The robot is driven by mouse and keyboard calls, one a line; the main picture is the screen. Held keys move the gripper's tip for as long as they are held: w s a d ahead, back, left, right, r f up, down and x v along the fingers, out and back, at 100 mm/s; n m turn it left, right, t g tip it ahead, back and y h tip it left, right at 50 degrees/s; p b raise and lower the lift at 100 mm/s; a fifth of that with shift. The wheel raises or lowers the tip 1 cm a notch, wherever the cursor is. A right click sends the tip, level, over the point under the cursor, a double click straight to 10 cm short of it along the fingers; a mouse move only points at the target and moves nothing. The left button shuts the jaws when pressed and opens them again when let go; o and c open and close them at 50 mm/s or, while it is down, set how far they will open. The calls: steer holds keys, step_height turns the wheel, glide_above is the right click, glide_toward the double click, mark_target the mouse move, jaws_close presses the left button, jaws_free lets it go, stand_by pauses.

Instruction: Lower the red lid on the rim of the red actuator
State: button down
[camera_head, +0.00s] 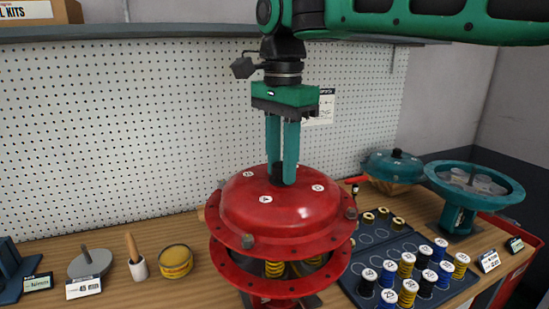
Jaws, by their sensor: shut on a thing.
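The red lid (320,207) is a domed disc with a wide flange and small white round labels on top. My gripper (282,182) points straight down at its centre, with its two green fingers shut on the dark knob (277,173) of the lid. The lid is roughly level above the red actuator (268,287). A gap shows between the lid's flange and the actuator's rim, and yellow springs (274,268) are visible in it. Bolt-like posts (351,213) stand at the flange's edge. The far side of the rim is hidden by the lid.
To the right are a dark tray (372,247) with several numbered springs, a teal lid (394,164) and an open teal actuator (458,212). To the left are a yellow tin (175,262), a brush pot (139,268) and a grey disc (90,264). A pegboard (120,130) stands behind.

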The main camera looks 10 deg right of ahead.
mark_target(281, 184)
steer(key=shift+f, duration=2.25)
steer(key=shift+f, duration=1.65)
steer(key=c, duration=1.3)
jaws_free()
step_height(281, 184, up, 11)
steer(key=shift+f, duration=0.15)
